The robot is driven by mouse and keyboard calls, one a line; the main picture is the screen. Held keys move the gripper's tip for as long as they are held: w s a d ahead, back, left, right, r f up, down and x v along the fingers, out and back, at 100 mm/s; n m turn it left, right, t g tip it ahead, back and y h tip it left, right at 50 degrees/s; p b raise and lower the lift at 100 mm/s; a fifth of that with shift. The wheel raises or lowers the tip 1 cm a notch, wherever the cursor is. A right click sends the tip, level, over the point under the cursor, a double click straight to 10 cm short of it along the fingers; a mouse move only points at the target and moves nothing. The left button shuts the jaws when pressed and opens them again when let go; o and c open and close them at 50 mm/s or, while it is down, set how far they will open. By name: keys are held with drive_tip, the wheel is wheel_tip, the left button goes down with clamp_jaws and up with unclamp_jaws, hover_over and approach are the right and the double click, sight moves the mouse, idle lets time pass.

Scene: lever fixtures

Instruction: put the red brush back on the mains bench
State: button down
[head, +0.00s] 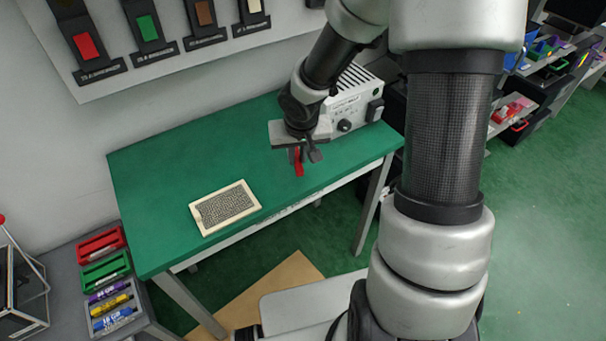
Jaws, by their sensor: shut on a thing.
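The red brush (299,168) is held in my gripper (305,156), which is shut on it. The brush hangs down from the fingers, and its upper part is hidden by them. My gripper is over the right part of the green-topped bench (160,180). I cannot tell from this one view how far the brush is above the bench top, or whether it touches it. No label naming the mains bench can be read here.
A framed speckled pad (226,207) lies on the bench. A white instrument box (350,103) stands at its back right. Several coloured levers, one red (87,46), are on the wall panel. A side unit (158,323) holds coloured trays and markers. The bench's left part is clear.

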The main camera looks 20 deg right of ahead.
wheel_tip(320, 180, down, 6)
drive_tip(key=shift+f+b, duration=0.25)
drive_tip(key=shift+b, duration=1)
drive_tip(key=shift+f, duration=0.1)
drive_tip(key=c, duration=1.7)
unclamp_jaws()
drive_tip(key=shift+r, duration=0.35)
drive_tip(key=p+v, duration=0.5)
drive_tip(key=v, duration=0.6)
drive_tip(key=shift+s+r, duration=0.25)
